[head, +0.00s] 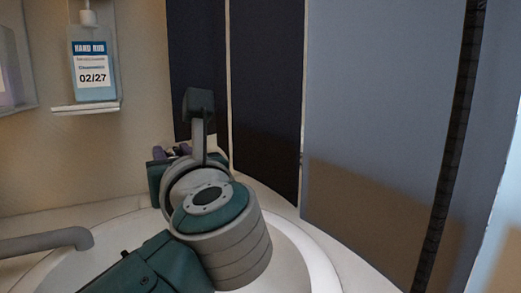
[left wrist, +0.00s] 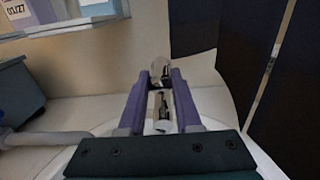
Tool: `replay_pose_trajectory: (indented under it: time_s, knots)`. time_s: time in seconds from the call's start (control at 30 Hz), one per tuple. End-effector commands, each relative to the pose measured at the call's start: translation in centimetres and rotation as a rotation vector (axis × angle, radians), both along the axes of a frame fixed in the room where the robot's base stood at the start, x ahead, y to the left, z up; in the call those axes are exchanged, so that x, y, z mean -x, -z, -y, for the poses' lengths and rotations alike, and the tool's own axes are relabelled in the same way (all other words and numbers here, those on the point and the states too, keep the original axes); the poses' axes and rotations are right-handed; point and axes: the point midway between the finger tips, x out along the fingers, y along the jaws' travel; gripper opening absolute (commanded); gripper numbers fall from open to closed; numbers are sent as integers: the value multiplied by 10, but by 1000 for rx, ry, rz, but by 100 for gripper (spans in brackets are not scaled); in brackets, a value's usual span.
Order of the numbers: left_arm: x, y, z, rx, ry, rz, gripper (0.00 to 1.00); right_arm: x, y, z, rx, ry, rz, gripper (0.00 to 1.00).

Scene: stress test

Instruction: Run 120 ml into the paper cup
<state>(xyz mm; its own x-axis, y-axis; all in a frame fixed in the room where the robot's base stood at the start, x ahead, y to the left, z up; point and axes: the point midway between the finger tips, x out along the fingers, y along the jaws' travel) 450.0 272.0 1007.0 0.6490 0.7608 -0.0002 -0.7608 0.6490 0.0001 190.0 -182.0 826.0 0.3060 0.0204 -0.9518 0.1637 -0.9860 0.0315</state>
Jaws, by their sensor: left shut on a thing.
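My left gripper (left wrist: 160,78) has purple fingers and is shut on a small shiny grey-brown thing (left wrist: 161,66) at its tips. Its shape is unclear, so I cannot tell whether it is the paper cup. A whitish and dark shape (left wrist: 161,108) shows between the fingers, nearer the palm. In the head view the wrist hides most of the gripper (head: 171,152), and the held thing is hidden. A grey tap spout (head: 45,243) reaches in from the left over the round white basin (head: 318,262); it also shows in the left wrist view (left wrist: 45,139). My right gripper is out of view.
A blue hand rub bottle (head: 94,68) labelled 02/27 stands in a wall holder (head: 88,107) at upper left. Dark panels (head: 265,100) and a grey-blue panel (head: 380,130) stand close behind and to the right. A grey box (left wrist: 18,92) is at the left in the wrist view.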

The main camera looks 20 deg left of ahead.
Motion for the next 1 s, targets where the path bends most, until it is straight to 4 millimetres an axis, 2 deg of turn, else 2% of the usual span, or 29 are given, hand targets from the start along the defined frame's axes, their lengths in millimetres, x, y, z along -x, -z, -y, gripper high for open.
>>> replay_pose_trajectory:
  time_s: [0.6, 0.83, 1.0]
  knots:
    - [0, -1, 0, 1, 1, 1, 0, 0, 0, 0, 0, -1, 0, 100]
    - [-2, -14, -1, 48, 0, -39, 0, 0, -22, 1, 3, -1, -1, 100]
    - [-2, -11, -2, 59, 0, -51, 0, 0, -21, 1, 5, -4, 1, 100]
